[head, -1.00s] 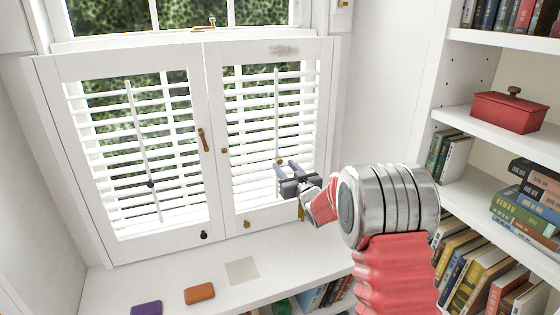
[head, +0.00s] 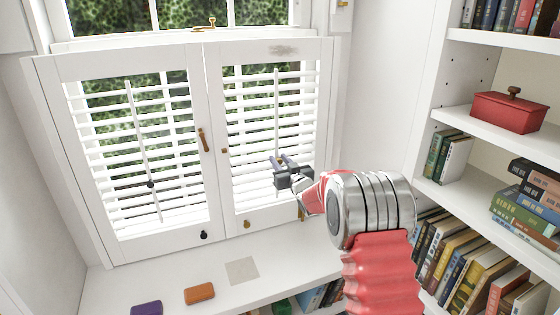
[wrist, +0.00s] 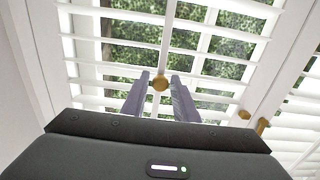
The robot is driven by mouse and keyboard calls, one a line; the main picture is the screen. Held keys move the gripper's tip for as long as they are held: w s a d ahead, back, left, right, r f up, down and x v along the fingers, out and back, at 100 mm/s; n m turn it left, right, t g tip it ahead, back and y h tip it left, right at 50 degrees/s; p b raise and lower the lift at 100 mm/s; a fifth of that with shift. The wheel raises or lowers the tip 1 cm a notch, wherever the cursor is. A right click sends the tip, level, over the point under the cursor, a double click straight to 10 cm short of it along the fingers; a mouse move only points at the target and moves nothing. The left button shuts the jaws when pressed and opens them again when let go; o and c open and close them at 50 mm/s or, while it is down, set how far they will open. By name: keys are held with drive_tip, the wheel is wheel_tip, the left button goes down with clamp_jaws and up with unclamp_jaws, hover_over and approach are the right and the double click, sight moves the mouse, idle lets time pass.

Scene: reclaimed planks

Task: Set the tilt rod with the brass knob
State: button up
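The white tilt rod (head: 276,105) runs down the slats of the right shutter panel, with the brass knob (head: 280,160) near its lower end. My gripper (head: 282,164) is at the knob, in front of the lower slats. In the wrist view the brass knob (wrist: 160,84) lies between my two grey fingertips, with a visible gap on each side. The gripper is open; how deep the knob sits between the fingers is hard to tell. The rod (wrist: 167,40) extends above the knob there. The left panel's rod (head: 136,125) has a black knob (head: 151,184).
A brass handle (head: 203,139) is on the frame between the panels. An orange block (head: 199,293) and a purple block (head: 146,308) lie on the white sill (head: 290,262) below. Bookshelves (head: 470,190) stand close on the right, with a red box (head: 508,111).

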clamp_jaws()
idle(0.3)
drive_tip(key=shift+f, duration=2.4)
drive_tip(key=shift+o, duration=1.5)
unclamp_jaws()
